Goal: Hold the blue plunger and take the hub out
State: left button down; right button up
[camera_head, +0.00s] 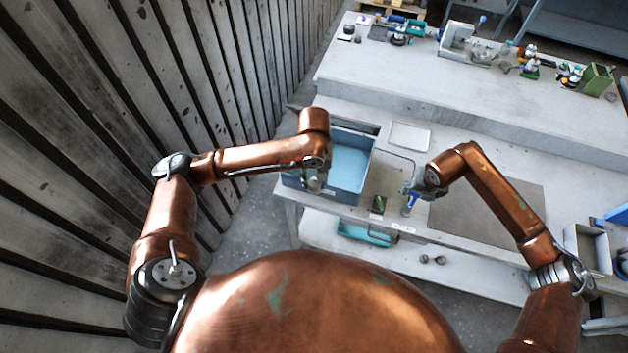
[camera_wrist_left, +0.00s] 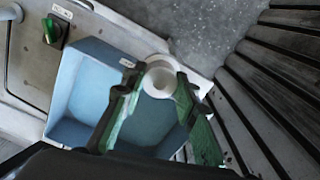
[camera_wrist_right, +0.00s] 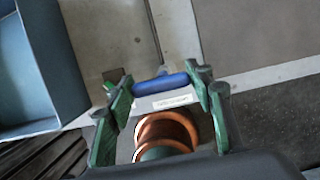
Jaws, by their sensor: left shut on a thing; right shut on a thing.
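My left gripper (camera_head: 314,184) is over the left part of the blue bin. In the left wrist view its green-padded fingers (camera_wrist_left: 158,85) are shut on a whitish round hub (camera_wrist_left: 159,80) with an opening in its middle. The hub overlaps the bin's edge in that view, and I cannot tell its height. My right gripper (camera_head: 412,192) is at the table's front edge. It is shut on the blue plunger (camera_head: 408,207), whose blue bar (camera_wrist_right: 162,84) spans between the fingers (camera_wrist_right: 164,95) in the right wrist view. The plunger's lower end is hard to make out.
The blue bin (camera_head: 350,168) stands on the table's left part. A green switch (camera_head: 378,204) sits between the grippers near the front edge. A grey mat (camera_head: 480,215) lies bare at right. Several tools and fixtures stand on the rear bench (camera_head: 450,80). A slatted wall (camera_head: 130,120) rises at left.

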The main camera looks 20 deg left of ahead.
jog(key=shift+r, duration=1.5)
jog(key=o, duration=1.2)
jog(key=v, duration=1.2)
